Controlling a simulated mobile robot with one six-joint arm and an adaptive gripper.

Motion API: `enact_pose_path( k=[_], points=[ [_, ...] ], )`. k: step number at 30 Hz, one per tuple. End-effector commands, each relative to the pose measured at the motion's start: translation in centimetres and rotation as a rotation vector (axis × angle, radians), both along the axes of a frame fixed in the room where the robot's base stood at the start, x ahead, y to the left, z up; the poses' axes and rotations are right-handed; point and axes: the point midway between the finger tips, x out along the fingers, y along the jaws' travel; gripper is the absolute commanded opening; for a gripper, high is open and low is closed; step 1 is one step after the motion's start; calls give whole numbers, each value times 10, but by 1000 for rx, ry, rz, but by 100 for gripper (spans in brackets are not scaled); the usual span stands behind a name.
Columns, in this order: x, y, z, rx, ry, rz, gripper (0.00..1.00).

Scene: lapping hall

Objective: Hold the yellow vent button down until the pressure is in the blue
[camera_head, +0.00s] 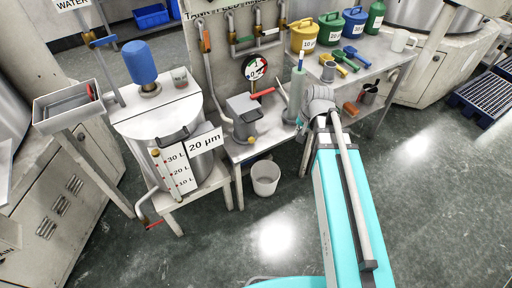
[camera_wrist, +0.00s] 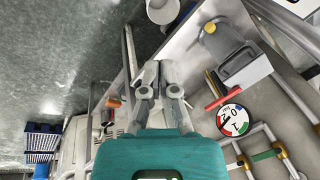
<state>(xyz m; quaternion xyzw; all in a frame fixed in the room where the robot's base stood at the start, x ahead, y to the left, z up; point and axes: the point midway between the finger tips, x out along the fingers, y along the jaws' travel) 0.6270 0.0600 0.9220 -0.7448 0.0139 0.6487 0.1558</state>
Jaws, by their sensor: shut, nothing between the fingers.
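The yellow vent button (camera_wrist: 210,28) is a small round knob on a grey metal housing (camera_wrist: 240,62) in the upper right of the wrist view. The housing (camera_head: 244,116) also stands on the bench in the head view, left of my arm. A round white pressure gauge (camera_head: 255,67) with red and green marks is above the bench; it also shows in the wrist view (camera_wrist: 233,121). Its needle is too small to read surely. My gripper (camera_wrist: 160,66) is shut and empty, left of the button and apart from it. Its fingertips are hard to make out in the head view.
A red lever (camera_head: 262,94) projects near the gauge. A tank labelled 20 µm (camera_head: 160,120) stands left of the bench. A white bucket (camera_head: 265,178) sits on the floor below. Coloured cans and scoops occupy the table (camera_head: 378,70) at right. The floor in front is open.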

Motion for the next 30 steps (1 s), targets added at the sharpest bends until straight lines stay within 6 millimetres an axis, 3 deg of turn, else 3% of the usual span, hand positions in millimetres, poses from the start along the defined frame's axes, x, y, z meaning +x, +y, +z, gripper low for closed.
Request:
enact_pose_path(
  k=[1,18,24,30],
  points=[
    [10,5,-20,18,-8,-19,0],
    [91,68,-117,266,-73,-272,0],
    [114,87,-142,345,-81,-350,0],
    [125,97,-152,392,-82,-396,0]
  ],
)
